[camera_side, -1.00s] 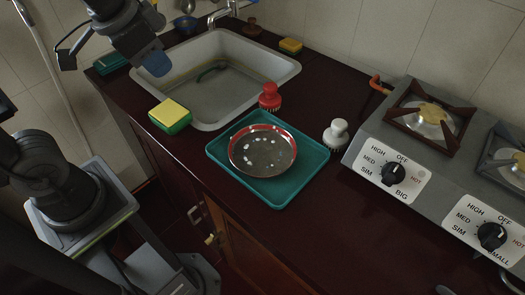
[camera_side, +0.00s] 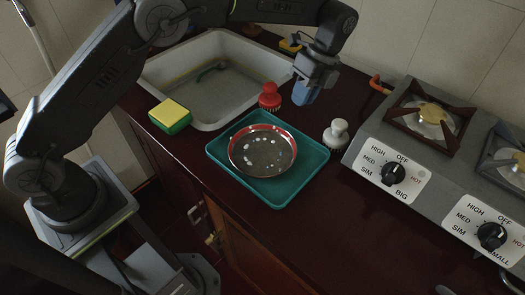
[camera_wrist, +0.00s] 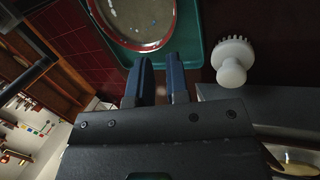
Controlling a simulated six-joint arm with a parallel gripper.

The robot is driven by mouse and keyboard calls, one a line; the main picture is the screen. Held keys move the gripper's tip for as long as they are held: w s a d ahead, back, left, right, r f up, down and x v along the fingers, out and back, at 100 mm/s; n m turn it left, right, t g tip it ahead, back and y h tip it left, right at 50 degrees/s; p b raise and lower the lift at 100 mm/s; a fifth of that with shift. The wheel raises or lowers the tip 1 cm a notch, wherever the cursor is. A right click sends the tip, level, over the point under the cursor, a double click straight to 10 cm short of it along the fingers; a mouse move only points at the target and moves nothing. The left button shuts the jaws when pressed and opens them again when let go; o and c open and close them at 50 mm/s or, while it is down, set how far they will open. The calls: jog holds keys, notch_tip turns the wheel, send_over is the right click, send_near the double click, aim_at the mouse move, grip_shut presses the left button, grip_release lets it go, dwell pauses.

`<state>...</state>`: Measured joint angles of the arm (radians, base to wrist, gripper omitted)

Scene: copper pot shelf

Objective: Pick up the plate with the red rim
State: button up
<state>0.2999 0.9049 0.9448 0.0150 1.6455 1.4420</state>
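The plate with the red rim (camera_side: 262,150) lies in the teal tray (camera_side: 279,196) on the dark counter. Its inside is grey-brown with pale spots. In the wrist view the plate (camera_wrist: 143,22) is partly cut off at the top edge, beyond my fingertips. My gripper (camera_side: 302,97) is above the counter, behind and right of the plate, pointing down and touching nothing that I can see. In the wrist view my gripper (camera_wrist: 160,62) shows two blue fingers with an empty gap between them.
A red brush (camera_side: 270,98) stands behind the plate, and a white brush (camera_side: 336,134) stands right of the tray. A yellow-green sponge (camera_side: 170,114) sits at the sink (camera_side: 160,72). The stove (camera_side: 440,150) is at the right. The counter in front of the tray is clear.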

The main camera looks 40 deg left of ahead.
jog(key=f, duration=0.1)
jog(key=d+f+m, duration=0.1)
jog(key=f, duration=0.1)
jog(key=d+f+m, duration=0.1)
jog(key=shift+w+f+g, duration=0.25)
jog(key=shift+f+g, duration=0.15)
jog(key=shift+s+f, duration=0.1)
jog(key=shift+f, duration=0.2)
jog(key=shift+x, duration=3.5)
jog(key=shift+s+a, duration=0.1)
jog(key=shift+a, duration=0.1)
grip_shut()
